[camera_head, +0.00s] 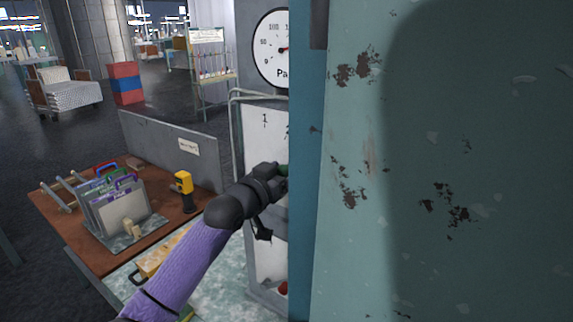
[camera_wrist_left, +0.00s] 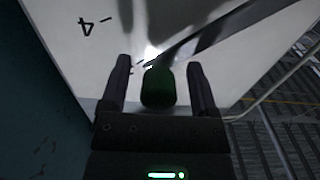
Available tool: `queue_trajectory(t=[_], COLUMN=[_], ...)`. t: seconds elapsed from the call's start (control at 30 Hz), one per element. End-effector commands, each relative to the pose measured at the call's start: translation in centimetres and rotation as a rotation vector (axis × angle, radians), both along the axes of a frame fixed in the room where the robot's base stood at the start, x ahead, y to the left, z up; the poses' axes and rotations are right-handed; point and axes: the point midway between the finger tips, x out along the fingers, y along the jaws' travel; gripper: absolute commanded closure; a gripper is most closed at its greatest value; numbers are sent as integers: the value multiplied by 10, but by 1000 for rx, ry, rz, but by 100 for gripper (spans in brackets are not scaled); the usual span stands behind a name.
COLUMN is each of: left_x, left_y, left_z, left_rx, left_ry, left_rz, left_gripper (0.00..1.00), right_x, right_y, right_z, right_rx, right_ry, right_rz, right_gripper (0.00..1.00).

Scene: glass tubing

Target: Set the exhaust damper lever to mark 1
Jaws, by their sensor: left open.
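The damper lever's green knob (camera_wrist_left: 158,88) sits between the two fingers of my left gripper (camera_wrist_left: 158,62) in the left wrist view. The fingers are open, with a gap on each side of the knob. A dark bar, perhaps the lever's arm or its shadow, runs up and right beyond it. The white scale panel (camera_wrist_left: 75,50) carries a "4" at its upper left. In the head view my left gripper (camera_head: 278,173) reaches the panel (camera_head: 262,140) below the mark "1" (camera_head: 264,119); a bit of green shows at its tip. The lever's pointer is hidden there. My right gripper is not in view.
A large teal post (camera_head: 430,160) with rust patches blocks the right half of the head view and hides part of the panel. A round gauge (camera_head: 270,50) is above the panel. A brown workbench (camera_head: 95,255) with a file rack and yellow tool stands at left.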

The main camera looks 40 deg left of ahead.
Motion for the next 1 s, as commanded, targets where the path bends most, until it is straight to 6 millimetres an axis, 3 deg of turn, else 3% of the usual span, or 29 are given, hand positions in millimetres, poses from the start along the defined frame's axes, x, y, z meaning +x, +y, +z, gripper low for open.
queue_trajectory(t=[0.13,0.4,0.77,1.0], left_x=[10,11,11,11], left_y=[1,1,1,1], left_z=[1,-1,-1,-1], left_rx=[2,2,1,-1], left_ry=[-1,1,1,1], left_rz=[0,1,0,0], left_gripper=[22,24,100,100], right_x=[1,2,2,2], right_y=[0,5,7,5], right_z=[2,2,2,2], right_rx=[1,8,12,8], right_ry=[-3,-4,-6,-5], right_rz=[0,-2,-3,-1], right_gripper=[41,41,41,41])
